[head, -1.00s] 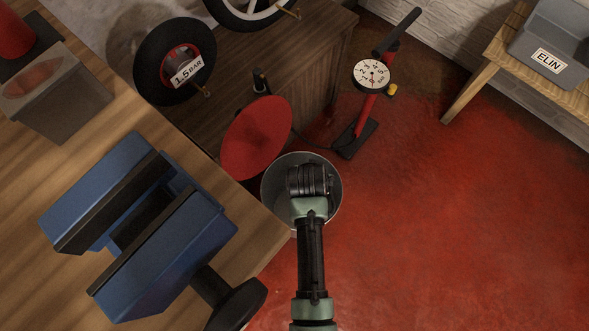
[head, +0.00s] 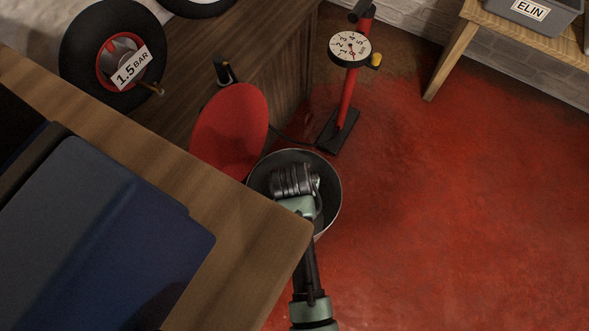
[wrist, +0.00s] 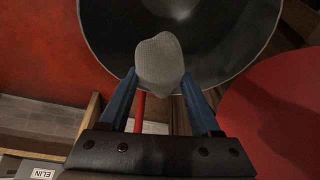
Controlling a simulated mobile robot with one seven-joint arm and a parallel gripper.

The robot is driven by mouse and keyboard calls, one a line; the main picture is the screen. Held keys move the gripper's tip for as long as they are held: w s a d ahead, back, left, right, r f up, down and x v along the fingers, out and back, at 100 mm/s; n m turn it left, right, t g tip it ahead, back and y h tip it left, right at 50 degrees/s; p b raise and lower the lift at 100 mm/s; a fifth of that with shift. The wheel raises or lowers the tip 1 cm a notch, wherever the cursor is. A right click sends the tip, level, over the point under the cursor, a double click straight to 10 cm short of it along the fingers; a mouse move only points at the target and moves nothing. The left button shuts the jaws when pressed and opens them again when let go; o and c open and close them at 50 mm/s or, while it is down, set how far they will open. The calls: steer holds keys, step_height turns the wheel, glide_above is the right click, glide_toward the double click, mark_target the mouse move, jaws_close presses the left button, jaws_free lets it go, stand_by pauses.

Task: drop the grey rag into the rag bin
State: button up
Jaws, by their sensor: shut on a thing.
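The grey rag (wrist: 160,60) is a small pale bundle pinched between the two blue fingers of my gripper (wrist: 160,82) in the wrist view. The rag bin (head: 331,195) is a round metal bin on the red floor, with its mouth open. In the wrist view the bin's grey wall (wrist: 235,40) and dark inside lie behind the rag. In the head view my wrist is over the bin's mouth, and the fingers and rag are hidden beneath it. I cannot tell how high the rag is above the rim.
A red round lid (head: 230,130) stands tilted at the bin's upper left. A red floor pump (head: 347,105) stands behind the bin. Open floor lies to the right.

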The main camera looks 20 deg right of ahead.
steer(key=shift+f+b, duration=1.7)
steer(key=shift+f, duration=0.1)
steer(key=o, duration=1.3)
steer(key=shift+c, duration=0.2)
steer(key=shift+r, duration=0.15)
steer(key=p+v, duration=0.7)
steer(key=v, duration=0.5)
steer(key=shift+s+a+r+p, duration=0.15)
steer(key=shift+r+p, duration=0.2)
